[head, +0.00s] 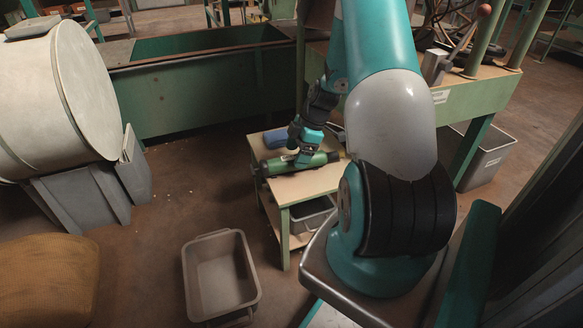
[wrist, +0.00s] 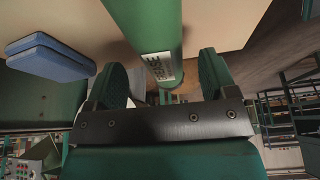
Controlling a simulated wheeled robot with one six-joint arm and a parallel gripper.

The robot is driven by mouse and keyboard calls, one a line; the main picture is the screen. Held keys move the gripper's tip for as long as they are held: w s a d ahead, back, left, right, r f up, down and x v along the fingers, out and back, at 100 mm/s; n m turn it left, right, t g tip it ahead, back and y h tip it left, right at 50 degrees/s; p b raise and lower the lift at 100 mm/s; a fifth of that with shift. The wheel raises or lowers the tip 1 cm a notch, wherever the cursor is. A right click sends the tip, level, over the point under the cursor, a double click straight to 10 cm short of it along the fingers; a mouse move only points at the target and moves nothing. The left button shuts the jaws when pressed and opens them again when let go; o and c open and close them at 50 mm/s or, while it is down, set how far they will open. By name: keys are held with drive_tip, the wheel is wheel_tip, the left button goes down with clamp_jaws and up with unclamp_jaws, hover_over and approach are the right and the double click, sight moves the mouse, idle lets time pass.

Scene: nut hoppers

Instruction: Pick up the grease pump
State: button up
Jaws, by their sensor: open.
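The grease pump (head: 285,164) is a green cylinder with a dark end, lying on its side on a small table (head: 322,184). In the wrist view the pump (wrist: 145,20) runs down the middle with a white label, part of which reads like "GREASE". My gripper (head: 309,156) is over the pump in the head view and hides part of it. In the wrist view my gripper (wrist: 165,75) is open, one finger on each side of the pump, with gaps showing. I cannot tell how far the fingertips reach down around it.
A blue block (head: 277,139) lies on the table behind the pump; it also shows in the wrist view (wrist: 48,57). A grey bin (head: 253,262) stands on the floor in front. A green trough (head: 190,93) is behind, a large pale drum (head: 40,100) at left.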

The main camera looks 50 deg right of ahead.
sight(294, 157)
drive_tip(key=b+x, duration=0.1)
drive_tip(key=x, duration=0.3)
drive_tip(key=shift+a+r+b, duration=0.1)
drive_tip(key=shift+b, duration=0.2)
drive_tip(key=shift+r, duration=0.1)
drive_tip(key=shift+c, duration=0.6)
clamp_jaws()
wheel_tip(294, 157, up, 20)
drive_tip(key=p, duration=0.8)
